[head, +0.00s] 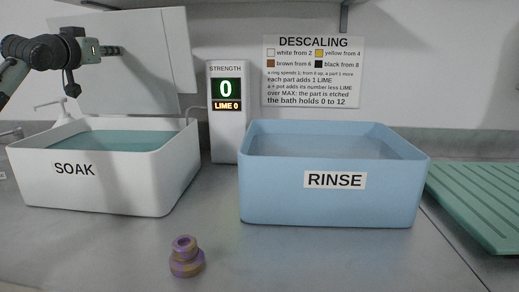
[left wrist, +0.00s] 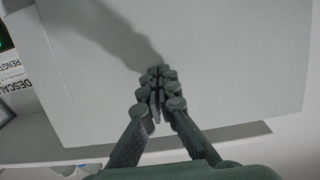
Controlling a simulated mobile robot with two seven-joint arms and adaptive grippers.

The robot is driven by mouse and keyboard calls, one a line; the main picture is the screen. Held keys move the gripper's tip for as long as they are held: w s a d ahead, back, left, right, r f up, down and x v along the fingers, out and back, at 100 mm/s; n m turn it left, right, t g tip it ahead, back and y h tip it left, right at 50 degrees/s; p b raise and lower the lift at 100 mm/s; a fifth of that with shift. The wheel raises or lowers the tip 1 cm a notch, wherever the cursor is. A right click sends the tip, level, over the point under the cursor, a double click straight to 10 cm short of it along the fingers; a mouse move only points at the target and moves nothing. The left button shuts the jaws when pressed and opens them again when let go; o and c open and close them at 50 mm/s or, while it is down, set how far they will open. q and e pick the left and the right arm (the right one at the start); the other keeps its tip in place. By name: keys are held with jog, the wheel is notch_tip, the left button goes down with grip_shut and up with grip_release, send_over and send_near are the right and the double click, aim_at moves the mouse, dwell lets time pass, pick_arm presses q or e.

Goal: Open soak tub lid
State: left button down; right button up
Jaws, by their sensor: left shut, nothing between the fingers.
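The white soak tub (head: 125,188), labelled SOAK, stands at the left of the counter. Its top is open and teal liquid (head: 110,140) shows inside. Its flat white lid (head: 160,45) stands raised along the tub's back side, leaning slightly backward. My left gripper (head: 112,50) is in front of the lid's face, high above the tub. In the left wrist view the gripper (left wrist: 160,75) is shut and empty, with the lid (left wrist: 230,65) filling the background; I cannot tell whether the fingertips touch it. My right gripper is not in view.
A blue RINSE tub (head: 275,193) stands to the right, with a strength display (head: 227,130) reading 0 between the tubs. A purple and tan ringed part (head: 186,262) sits at the front. A green ridged drainer (head: 475,200) is at far right. A descaling sign (head: 312,72) hangs behind.

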pick_arm(q)
jog(key=shift+r, duration=0.1)
jog(key=s+b, duration=0.3)
jog(key=s, duration=0.5)
jog(key=shift+s+a+b, duration=0.3)
jog(key=shift+s+a, duration=0.05)
jog(key=shift+s, duration=0.05)
jog(key=shift+r, duration=0.1)
dwell(0.3)
